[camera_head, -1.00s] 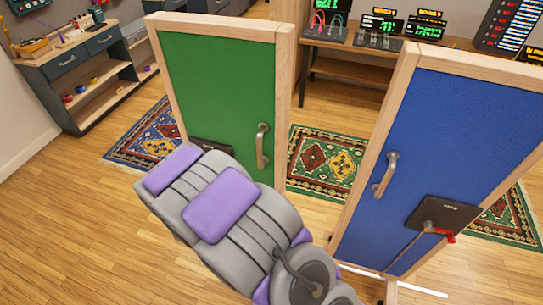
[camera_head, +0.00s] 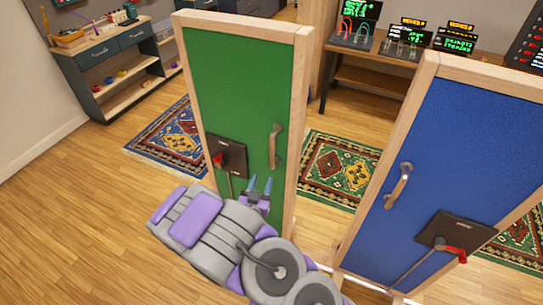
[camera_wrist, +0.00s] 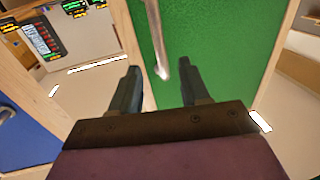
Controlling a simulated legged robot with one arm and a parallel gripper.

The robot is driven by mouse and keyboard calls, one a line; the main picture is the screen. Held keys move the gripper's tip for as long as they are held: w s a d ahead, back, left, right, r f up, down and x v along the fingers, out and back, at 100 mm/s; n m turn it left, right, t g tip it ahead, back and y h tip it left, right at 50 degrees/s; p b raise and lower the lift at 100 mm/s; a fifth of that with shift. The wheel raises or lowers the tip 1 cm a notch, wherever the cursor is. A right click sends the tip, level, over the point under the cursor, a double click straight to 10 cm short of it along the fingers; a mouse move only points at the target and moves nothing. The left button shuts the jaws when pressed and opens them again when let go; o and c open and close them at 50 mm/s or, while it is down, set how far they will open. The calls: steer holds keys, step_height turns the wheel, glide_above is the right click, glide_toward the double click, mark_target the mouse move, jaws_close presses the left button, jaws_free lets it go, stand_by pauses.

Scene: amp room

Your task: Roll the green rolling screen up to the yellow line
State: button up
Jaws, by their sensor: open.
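The green rolling screen (camera_head: 238,82) stands upright in a wooden frame at the centre of the head view. It has a metal handle (camera_head: 275,146) on its right side and a black plate with a red lever (camera_head: 226,156) on its left. My gripper (camera_head: 261,186) is open and empty, just below the handle in the head view. In the wrist view the fingers (camera_wrist: 160,88) point toward the green panel (camera_wrist: 215,45), with the handle's bar (camera_wrist: 157,40) between and beyond them. I cannot tell whether they touch it. No yellow line is visible.
A blue screen (camera_head: 455,150) with its own handle and red lever stands close on the right. Patterned rugs (camera_head: 340,170) lie behind the screens. A bench with electronics (camera_head: 372,82) and a drawer unit (camera_head: 112,62) stand farther back. The wooden floor at left (camera_head: 70,210) is clear.

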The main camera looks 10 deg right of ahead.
mark_target(271, 157)
steer(key=b+x, duration=0.2)
steer(key=x, duration=1.1)
steer(key=shift+w+d+f, duration=0.1)
steer(key=shift+w+d, duration=0.15)
steer(key=shift+w, duration=0.05)
steer(key=shift+c, duration=0.2)
jaws_close()
